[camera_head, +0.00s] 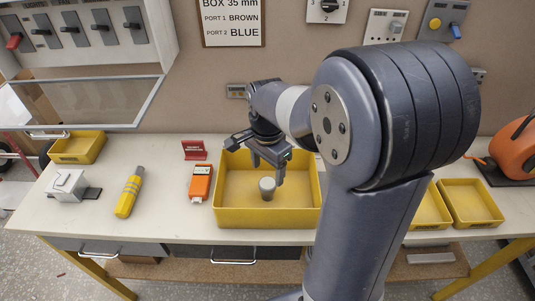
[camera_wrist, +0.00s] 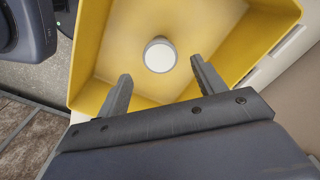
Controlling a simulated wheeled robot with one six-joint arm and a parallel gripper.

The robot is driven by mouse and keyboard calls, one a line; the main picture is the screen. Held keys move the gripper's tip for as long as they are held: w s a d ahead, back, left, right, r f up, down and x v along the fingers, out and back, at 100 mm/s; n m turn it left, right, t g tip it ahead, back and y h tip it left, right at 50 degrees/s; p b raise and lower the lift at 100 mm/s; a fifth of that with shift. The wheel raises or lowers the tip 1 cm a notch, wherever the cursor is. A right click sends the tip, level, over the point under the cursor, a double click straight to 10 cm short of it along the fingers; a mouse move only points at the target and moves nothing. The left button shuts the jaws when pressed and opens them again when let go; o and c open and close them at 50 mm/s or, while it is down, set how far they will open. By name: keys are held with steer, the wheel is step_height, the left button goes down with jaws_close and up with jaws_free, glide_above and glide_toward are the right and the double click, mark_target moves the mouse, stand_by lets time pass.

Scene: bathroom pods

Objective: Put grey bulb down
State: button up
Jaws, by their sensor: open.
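The grey bulb (camera_head: 267,188) stands upright on the floor of the large yellow tray (camera_head: 266,223). In the wrist view the bulb (camera_wrist: 160,55) shows from above as a pale round top with a grey rim, and the yellow tray (camera_wrist: 230,70) surrounds it. My gripper (camera_head: 268,178) is above the tray, over and close to the bulb. In the wrist view the gripper (camera_wrist: 160,84) has its two fingers wide apart, with the bulb just beyond the fingertips and between their lines. Nothing is held.
An orange device (camera_head: 200,184), a yellow tool (camera_head: 129,195) and a grey block (camera_head: 68,186) lie left of the tray. A small red sign (camera_head: 194,150) stands behind. Smaller yellow trays (camera_head: 470,203) are at the right, partly hidden by my arm. An orange machine (camera_head: 515,148) is far right.

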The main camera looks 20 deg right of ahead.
mark_target(268, 183)
step_height(268, 183, up, 5)
steer(key=shift+r, duration=0.15)
stand_by(1.9)
